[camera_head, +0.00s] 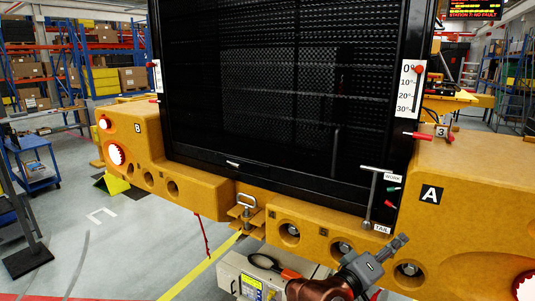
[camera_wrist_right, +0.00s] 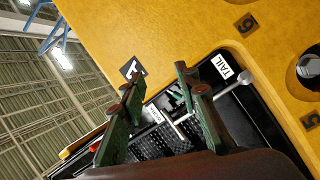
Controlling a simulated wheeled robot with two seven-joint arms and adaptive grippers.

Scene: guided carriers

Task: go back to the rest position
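My right gripper (camera_head: 397,245) is low in the head view, in front of the yellow carrier (camera_head: 465,185). In the right wrist view its two green fingers (camera_wrist_right: 158,90) stand apart with nothing held between them. A grey T-handled lever (camera_head: 371,197) stands above the gripper in the head view, between the WORK and TAIL labels. It also shows beyond the fingers in the right wrist view (camera_wrist_right: 215,103), apart from them as far as I can tell. My left gripper is not in view.
A black panel (camera_head: 280,90) with an angle scale (camera_head: 409,88) rises from the carrier. A grey box (camera_head: 235,277) stands on the floor below. A blue cart (camera_head: 35,165) and shelving are at left. Grey floor (camera_head: 125,255) at left is largely clear.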

